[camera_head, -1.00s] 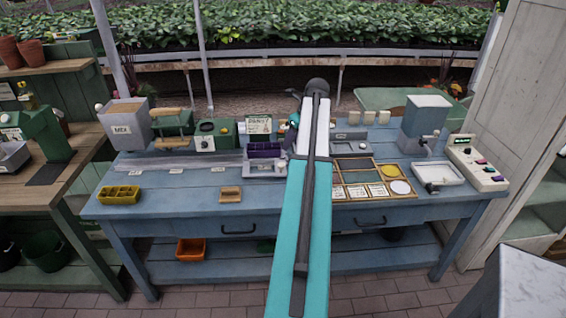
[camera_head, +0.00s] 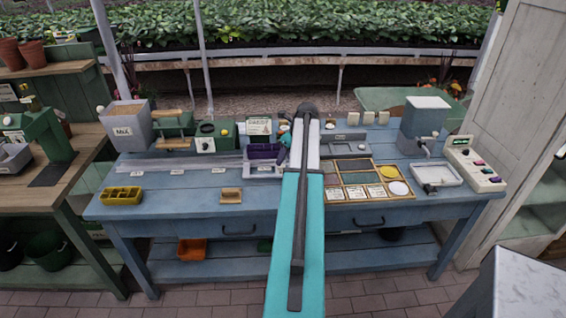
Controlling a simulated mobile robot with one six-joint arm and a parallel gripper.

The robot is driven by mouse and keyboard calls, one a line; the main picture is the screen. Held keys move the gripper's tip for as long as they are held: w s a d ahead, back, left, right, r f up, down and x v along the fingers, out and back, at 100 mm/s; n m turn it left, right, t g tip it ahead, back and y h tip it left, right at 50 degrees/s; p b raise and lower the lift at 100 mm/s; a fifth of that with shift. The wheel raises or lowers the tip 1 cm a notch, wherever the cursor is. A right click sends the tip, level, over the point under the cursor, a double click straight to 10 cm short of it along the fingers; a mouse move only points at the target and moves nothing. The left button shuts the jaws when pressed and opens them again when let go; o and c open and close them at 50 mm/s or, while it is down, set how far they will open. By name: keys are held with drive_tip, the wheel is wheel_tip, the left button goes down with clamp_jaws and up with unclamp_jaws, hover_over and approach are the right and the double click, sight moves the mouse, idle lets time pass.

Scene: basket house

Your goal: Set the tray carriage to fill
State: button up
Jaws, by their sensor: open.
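The tray carriage (camera_head: 262,171) is a pale grey holder with a dark purple tray (camera_head: 264,151) in it. It sits at the right part of a long grey rail (camera_head: 185,163) on the blue bench. Small white labels (camera_head: 176,171) line the rail's front edge; their words are too small to read. My gripper (camera_head: 284,143) is open, at the right side of the tray and carriage. My arm partly hides it, and I cannot tell whether it touches the carriage.
A grey hopper marked MIX (camera_head: 129,124) and green stations (camera_head: 206,141) stand behind the rail. A yellow tray (camera_head: 121,196) and a wooden block (camera_head: 230,196) lie in front. A wooden-framed card tray (camera_head: 367,181) is to the right. The rail left of the carriage looks clear.

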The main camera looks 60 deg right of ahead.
drive_tip(key=shift+p+x, duration=0.6)
drive_tip(key=shift+x, duration=1.85)
clamp_jaws()
